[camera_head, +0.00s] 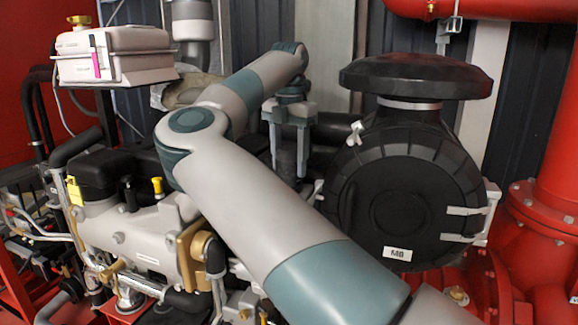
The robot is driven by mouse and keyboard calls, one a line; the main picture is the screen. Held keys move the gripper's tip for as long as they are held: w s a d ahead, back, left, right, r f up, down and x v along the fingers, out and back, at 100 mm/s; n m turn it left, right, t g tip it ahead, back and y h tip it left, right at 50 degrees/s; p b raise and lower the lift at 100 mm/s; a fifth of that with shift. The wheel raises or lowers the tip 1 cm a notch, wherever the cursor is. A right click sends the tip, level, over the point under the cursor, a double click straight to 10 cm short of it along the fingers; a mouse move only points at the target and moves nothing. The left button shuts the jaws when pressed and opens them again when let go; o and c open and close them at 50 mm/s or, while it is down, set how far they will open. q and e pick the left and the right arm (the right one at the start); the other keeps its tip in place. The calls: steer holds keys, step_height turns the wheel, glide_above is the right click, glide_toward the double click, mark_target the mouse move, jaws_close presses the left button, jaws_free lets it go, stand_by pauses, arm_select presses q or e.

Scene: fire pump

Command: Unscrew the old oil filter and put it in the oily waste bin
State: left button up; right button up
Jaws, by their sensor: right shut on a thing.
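My right gripper (290,165) points down in the middle of the view, left of the big black air cleaner. Its two grey fingers are shut on a dark, upright cylindrical thing (288,155), which looks like the old oil filter. Only a narrow strip of it shows between the fingers. Its lower end and whatever is under it are hidden behind my right forearm, so I cannot tell whether it is still joined to the engine. My left gripper is not in view. No oily waste bin is in view.
The black round air cleaner (410,190), marked M8, stands close right of the gripper. The grey engine (140,235) with pipes and a yellow cap lies left. A white tank (115,55) is at upper left. Red pipes (555,150) stand at right.

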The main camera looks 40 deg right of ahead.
mark_target(285, 151)
steer(key=shift+f+n, duration=0.1)
steer(key=shift+n, duration=0.5)
steer(key=shift+r, duration=0.25)
steer(key=shift+r+p, duration=1.6)
steer(key=shift+r, duration=0.75)
steer(key=shift+a, duration=0.1)
steer(key=shift+s+a+r+b, duration=0.15)
steer(key=shift+s+a+b, duration=0.15)
steer(key=shift+a, duration=0.2)
steer(key=shift+s+a+r+b, duration=0.1)
steer(key=shift+s+a+b, duration=0.1)
steer(key=shift+a+b, duration=0.25)
steer(key=shift+s+a+r+b, duration=0.25)
steer(key=shift+s+a, duration=0.1)
steer(key=shift+a, duration=0.35)
steer(key=shift+s+a+r+b, duration=0.3)
steer(key=shift+s+a, duration=0.1)
steer(key=shift+a, duration=0.3)
steer(key=shift+s+a+r+b, duration=0.25)
steer(key=shift+s+a, duration=0.1)
steer(key=shift+a, duration=0.35)
